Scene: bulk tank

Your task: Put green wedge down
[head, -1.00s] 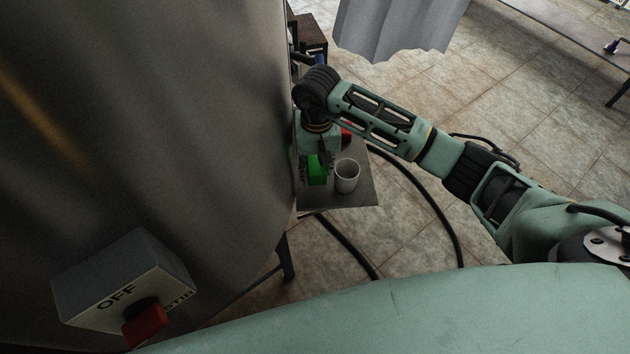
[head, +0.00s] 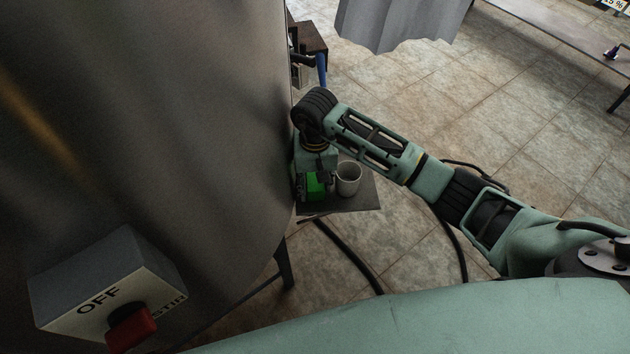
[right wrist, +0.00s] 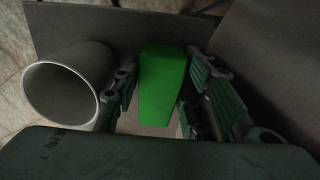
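The green wedge (head: 315,187) is held upright below my right gripper (head: 316,180), low over the small grey shelf (head: 352,204) beside the tank. In the right wrist view the wedge (right wrist: 162,85) stands between the two fingers of the right gripper (right wrist: 160,95), which lie close along its sides. The gripper looks shut on it. Whether the wedge's underside touches the shelf is hidden. My left gripper is not in view.
A dark hose (head: 345,255) hangs below.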

